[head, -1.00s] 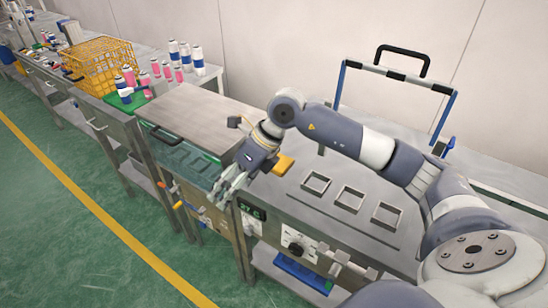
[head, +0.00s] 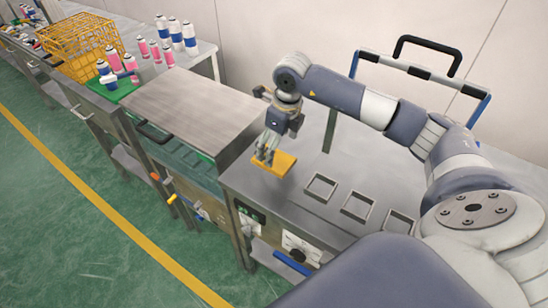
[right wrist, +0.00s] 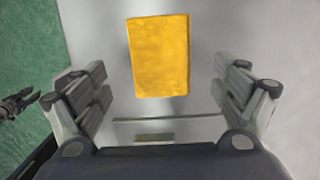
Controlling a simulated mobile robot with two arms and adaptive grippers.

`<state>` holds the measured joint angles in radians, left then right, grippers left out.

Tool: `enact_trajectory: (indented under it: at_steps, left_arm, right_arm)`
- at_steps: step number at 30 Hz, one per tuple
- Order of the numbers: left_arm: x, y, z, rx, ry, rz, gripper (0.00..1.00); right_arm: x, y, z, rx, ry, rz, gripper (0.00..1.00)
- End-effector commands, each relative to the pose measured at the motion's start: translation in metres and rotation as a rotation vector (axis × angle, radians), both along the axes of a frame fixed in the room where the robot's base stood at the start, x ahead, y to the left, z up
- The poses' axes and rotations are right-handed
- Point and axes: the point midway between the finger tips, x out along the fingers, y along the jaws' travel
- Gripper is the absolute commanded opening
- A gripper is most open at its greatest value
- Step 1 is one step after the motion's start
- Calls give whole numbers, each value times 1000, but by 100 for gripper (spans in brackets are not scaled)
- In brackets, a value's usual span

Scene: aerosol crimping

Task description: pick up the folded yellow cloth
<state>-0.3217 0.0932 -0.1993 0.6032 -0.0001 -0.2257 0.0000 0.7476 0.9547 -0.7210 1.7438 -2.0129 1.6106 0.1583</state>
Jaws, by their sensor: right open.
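The folded yellow cloth (head: 283,166) lies flat on the steel bench top, left of the square frames in the head view. In the right wrist view the cloth (right wrist: 159,56) is a yellow rectangle between and beyond the open fingers. My right gripper (head: 265,157) is above the cloth in the head view, its fingertips close to the cloth's left part and partly covering it. In the right wrist view the right gripper (right wrist: 160,92) is open with nothing between its fingers.
Several square metal frames (head: 358,207) are set in the bench top right of the cloth. A steel lidded box (head: 195,108) stands to the left. A blue and black handle frame (head: 425,71) rises behind. Spray cans (head: 190,40) and a yellow crate (head: 82,46) are farther left.

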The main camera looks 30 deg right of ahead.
Motion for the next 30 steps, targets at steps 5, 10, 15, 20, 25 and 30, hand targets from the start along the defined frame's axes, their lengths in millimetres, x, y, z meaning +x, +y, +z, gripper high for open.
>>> enact_trajectory:
  at_steps: [5,10,15,20,25,30]
  left_arm:
    - [11,-4,17,-6,-18,1,31]
    - [40,-18,23,-24,-62,5,31]
    - [44,-22,23,-29,-68,7,31]
    - [34,-19,22,-24,-52,5,31]
    - [23,-14,21,-18,-35,4,31]
    - [20,-12,21,-15,-31,3,31]
  right_arm:
    - [3,2,-21,3,8,-1,90]
    - [7,3,-44,2,4,0,90]
    - [8,3,-50,0,1,1,90]
    - [8,3,-50,0,1,1,81]
    - [8,3,-50,0,1,1,46]
    - [8,3,-50,1,2,1,46]
